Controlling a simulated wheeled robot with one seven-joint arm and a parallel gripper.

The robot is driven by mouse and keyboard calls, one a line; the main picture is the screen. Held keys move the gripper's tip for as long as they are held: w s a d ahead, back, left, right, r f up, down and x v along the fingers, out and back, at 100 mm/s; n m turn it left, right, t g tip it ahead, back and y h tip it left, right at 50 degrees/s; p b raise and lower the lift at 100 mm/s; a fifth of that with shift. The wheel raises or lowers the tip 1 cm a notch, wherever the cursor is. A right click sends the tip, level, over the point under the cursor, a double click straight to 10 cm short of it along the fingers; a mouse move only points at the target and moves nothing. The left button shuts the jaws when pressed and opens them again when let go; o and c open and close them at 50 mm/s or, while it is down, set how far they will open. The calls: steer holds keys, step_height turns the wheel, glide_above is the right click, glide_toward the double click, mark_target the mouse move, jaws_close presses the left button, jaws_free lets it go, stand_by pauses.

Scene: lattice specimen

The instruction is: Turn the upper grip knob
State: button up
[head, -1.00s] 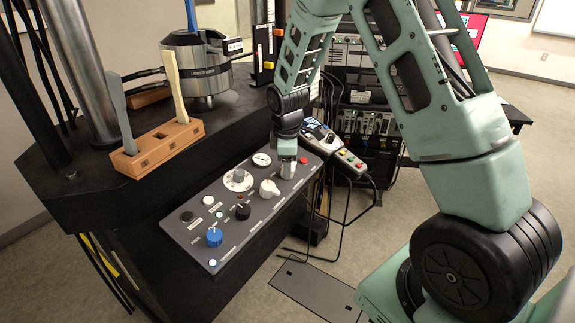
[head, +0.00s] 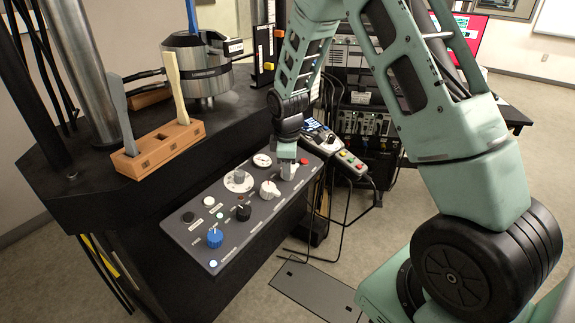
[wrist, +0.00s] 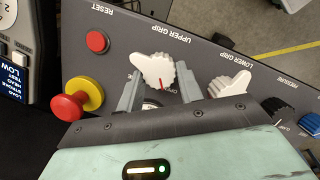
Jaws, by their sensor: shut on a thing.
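The upper grip knob (wrist: 155,70) is white, ridged and pointed, with a red line on it. It stands on the sloped dark control panel (head: 240,229). In the wrist view it lies between the two grey fingers of my gripper (wrist: 159,90), which is shut on it. The label "UPPER GRIP" shows beside the knob. In the head view my gripper (head: 289,167) reaches down to the panel's right part, and the fingers and wrist partly hide the knob. Part of the knob's dial is hidden in the wrist view.
The similar white lower grip knob (wrist: 228,84) is close beside my gripper. On the other side are a red reset button (wrist: 97,41) and a red-and-yellow emergency button (wrist: 78,98). A handheld controller (head: 346,160) is beyond the panel. A wooden block (head: 160,146) stands on the black base.

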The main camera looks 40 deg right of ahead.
steer(key=m, duration=0.1)
steer(key=m+p, duration=0.1)
steer(key=m, duration=0.1)
steer(key=m+p, duration=0.1)
steer(key=shift+d+r+g+y, duration=0.1)
steer(key=shift+d+g+y, duration=0.2)
steer(key=shift+y, duration=0.1)
steer(key=m+y+p, duration=0.1)
steer(key=m+p, duration=0.1)
steer(key=m, duration=0.2)
steer(key=shift+m, duration=0.4)
steer(key=m+y, duration=0.1)
steer(key=m, duration=0.3)
steer(key=shift+s+d+p, duration=0.15)
steer(key=shift+p, duration=0.25)
steer(key=shift+o, duration=0.2)
steer(key=shift+f+m+y, duration=0.15)
steer(key=shift+m+y, duration=0.05)
steer(key=shift+m, duration=0.85)
steer(key=shift+f+m+y, duration=0.1)
steer(key=shift+m+y, duration=0.1)
steer(key=shift+m, duration=0.85)
steer(key=o, duration=0.9)
steer(key=shift+c, duration=0.2)
steer(key=shift+o, duration=0.4)
steer(key=shift+r, duration=0.1)
